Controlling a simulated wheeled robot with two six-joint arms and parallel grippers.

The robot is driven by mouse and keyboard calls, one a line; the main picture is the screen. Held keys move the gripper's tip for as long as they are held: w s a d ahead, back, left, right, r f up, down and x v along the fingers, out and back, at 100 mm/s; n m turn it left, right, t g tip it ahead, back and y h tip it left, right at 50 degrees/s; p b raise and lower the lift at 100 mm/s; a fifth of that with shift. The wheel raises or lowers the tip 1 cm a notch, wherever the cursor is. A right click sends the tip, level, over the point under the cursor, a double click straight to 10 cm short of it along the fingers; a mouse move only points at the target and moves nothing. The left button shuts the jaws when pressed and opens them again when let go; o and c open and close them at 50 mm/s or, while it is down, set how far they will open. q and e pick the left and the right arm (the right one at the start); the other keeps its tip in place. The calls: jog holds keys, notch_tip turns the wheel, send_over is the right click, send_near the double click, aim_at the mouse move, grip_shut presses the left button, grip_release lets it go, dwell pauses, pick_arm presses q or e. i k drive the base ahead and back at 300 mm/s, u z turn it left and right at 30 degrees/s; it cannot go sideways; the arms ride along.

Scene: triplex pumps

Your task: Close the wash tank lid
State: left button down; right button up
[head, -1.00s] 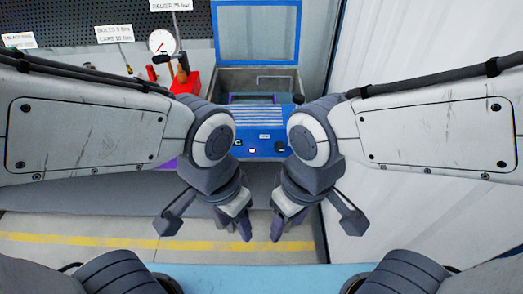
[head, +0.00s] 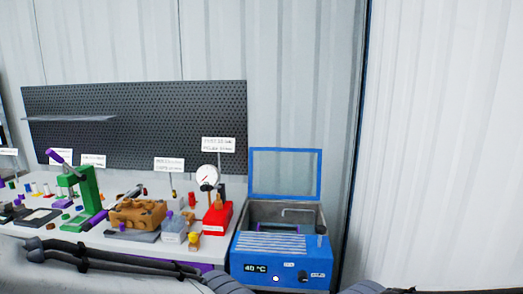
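The blue wash tank (head: 262,247) stands at the right end of the bench in the head view. Its front panel has a display reading 40 °C and a few controls. Its lid (head: 285,174), a blue frame around a pale panel, stands upright at the back edge, open. The grey metal basin (head: 305,217) is uncovered, with a bent handle or rod inside it. Parts of my arms show along the bottom edge. Both grippers are below the picture and out of view.
Left of the tank stand a red base with a round gauge (head: 207,177), a brown block (head: 139,213), a green press (head: 82,190) and many small parts on the bench. A black pegboard (head: 130,125) is behind. A white corrugated wall (head: 440,150) is close on the right.

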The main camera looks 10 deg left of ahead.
aim_at(319, 151)
jog(key=u, duration=0.45)
jog(key=i, duration=0.95)
jog(key=z, duration=0.25)
